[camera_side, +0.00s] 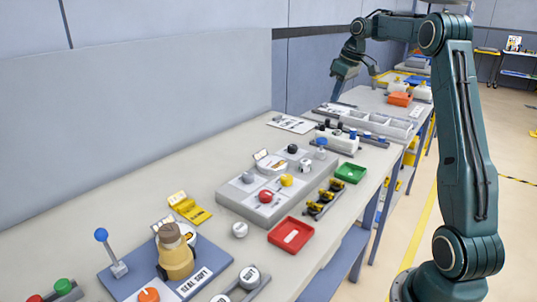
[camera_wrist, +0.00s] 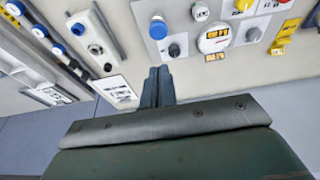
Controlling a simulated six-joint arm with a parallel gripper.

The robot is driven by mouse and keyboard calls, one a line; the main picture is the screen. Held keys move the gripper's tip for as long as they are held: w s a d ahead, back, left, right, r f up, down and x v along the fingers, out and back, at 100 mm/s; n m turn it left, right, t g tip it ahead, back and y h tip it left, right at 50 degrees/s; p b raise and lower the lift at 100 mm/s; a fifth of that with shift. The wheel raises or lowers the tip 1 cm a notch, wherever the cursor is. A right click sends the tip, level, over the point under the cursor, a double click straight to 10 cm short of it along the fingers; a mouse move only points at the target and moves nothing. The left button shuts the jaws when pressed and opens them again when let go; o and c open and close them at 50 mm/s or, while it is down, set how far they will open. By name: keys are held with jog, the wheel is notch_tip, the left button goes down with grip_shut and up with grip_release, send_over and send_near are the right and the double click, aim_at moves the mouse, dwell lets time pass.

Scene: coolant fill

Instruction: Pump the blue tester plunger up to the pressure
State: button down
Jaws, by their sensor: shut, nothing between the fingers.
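My gripper (camera_side: 336,92) hangs over the far part of the bench in the side view. Its fingers are together and empty in the wrist view (camera_wrist: 158,72). In the wrist view a blue round knob (camera_wrist: 158,28) stands on a pale panel beyond the fingertips, apart from them. Beside it are a dark knob (camera_wrist: 174,50) and a round gauge (camera_wrist: 213,39) with a yellow display. In the side view a blue-topped part (camera_side: 321,142) stands near the middle of the bench. I cannot tell for certain which blue part is the tester plunger. The gauge reading is too small to read.
A rail with several blue caps (camera_wrist: 40,31) lies left in the wrist view, beside a block with a blue knob (camera_wrist: 78,28). In the side view a grey sectioned tray (camera_side: 383,120), green tray (camera_side: 350,173) and red tray (camera_side: 291,235) line the bench. A wall runs behind.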

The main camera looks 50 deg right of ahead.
aim_at(324, 140)
jog(key=shift+f, duration=0.1)
jog(key=x, duration=1.2)
jog(key=shift+s+f, duration=0.3)
jog(key=shift+f, duration=0.7)
jog(key=shift+f, duration=1.45)
jog(key=shift+a, duration=0.1)
jog(key=shift+r, duration=0.6)
jog(key=w+v, duration=0.1)
jog(key=v, duration=1.2)
jog(key=shift+r, duration=0.2)
